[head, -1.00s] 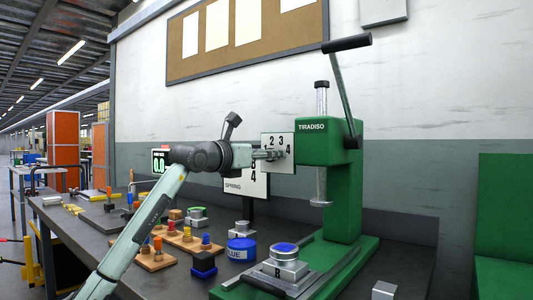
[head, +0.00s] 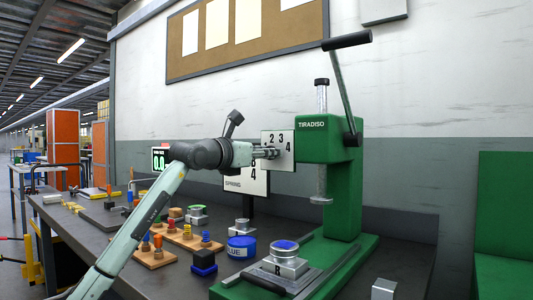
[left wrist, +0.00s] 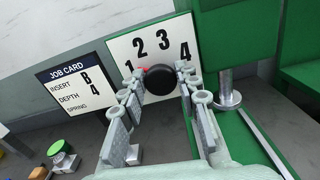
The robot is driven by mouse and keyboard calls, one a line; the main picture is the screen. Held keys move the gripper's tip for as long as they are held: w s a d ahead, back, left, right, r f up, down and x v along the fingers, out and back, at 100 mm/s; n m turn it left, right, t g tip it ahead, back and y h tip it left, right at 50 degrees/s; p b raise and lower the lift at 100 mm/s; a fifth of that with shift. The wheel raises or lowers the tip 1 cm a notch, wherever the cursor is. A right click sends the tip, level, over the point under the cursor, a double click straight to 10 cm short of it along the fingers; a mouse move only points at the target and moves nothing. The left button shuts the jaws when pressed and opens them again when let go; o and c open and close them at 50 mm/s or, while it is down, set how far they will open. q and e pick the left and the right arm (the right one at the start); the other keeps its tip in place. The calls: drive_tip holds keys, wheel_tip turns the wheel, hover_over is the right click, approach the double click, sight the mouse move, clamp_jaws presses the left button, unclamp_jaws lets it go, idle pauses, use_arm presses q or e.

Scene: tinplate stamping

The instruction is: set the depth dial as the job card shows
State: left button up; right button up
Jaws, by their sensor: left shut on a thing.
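The depth dial is a white plate (left wrist: 128,46) with numbers 1 to 4 around a black knob (left wrist: 160,80). It sits on the left side of the green press (head: 326,150). A small red mark shows at the knob's upper left, by the 1. My left gripper (left wrist: 160,86) is shut on the knob, one finger on each side; it also shows at the dial in the head view (head: 272,153). The job card (left wrist: 78,90) stands behind, left of the dial in the left wrist view, reading insert B, depth 4; its spring entry is hidden. My right gripper is out of view.
The press's long lever (head: 346,42) rises at the upper right. A block marked B (head: 278,268) sits on the press base. A blue tin (head: 241,248) and wooden boards with coloured pegs (head: 153,257) lie on the dark bench to the left.

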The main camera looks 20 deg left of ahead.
use_arm(q)
drive_tip(key=m, duration=2.5)
drive_tip(key=shift+d+f+m, duration=0.1)
drive_tip(key=shift+f+m, duration=0.25)
drive_tip(key=shift+m, duration=0.05)
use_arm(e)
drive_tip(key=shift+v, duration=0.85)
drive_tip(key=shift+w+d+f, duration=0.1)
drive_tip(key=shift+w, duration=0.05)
